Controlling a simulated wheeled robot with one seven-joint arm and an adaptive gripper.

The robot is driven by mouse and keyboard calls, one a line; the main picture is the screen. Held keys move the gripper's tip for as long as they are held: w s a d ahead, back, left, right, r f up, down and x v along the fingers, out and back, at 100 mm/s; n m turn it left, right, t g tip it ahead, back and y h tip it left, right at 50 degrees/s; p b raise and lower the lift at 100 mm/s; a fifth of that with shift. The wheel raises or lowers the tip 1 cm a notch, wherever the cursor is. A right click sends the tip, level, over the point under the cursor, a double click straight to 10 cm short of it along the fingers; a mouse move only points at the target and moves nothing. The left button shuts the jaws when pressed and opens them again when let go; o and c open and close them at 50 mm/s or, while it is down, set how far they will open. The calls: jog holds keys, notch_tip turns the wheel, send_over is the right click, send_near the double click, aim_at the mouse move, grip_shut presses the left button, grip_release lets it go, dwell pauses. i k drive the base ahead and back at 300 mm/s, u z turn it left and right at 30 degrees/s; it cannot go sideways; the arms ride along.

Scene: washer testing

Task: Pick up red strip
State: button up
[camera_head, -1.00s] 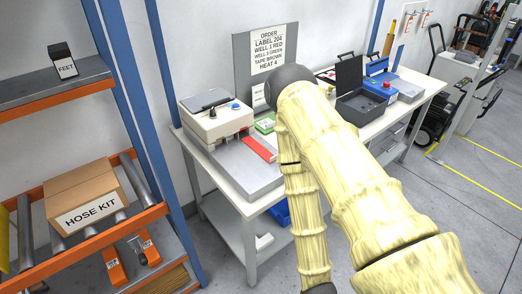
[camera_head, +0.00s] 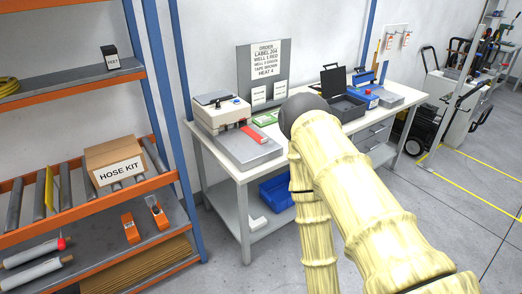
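The red strip (camera_head: 254,133) lies on the grey plate (camera_head: 244,151) in front of the white machine, on the white workbench. It is a short flat bar, slanting toward the front right. A green piece (camera_head: 266,119) lies just behind it to the right. My pale yellow arm rises at the right and bends at a dark joint over the bench. Its forearm runs down out of the bottom of the picture. My gripper is outside the view, so its fingers are hidden.
The white machine (camera_head: 220,112) stands at the bench's left end. An open dark case (camera_head: 342,107) and a blue box (camera_head: 366,97) stand to the right. A blue post (camera_head: 185,160) and a shelf rack with a HOSE KIT box (camera_head: 117,167) are left. Floor ahead is clear.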

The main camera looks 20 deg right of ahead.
aim_at(247, 129)
jog(key=z, duration=0.8)
jog(key=i, duration=0.85)
jog(key=u, duration=0.15)
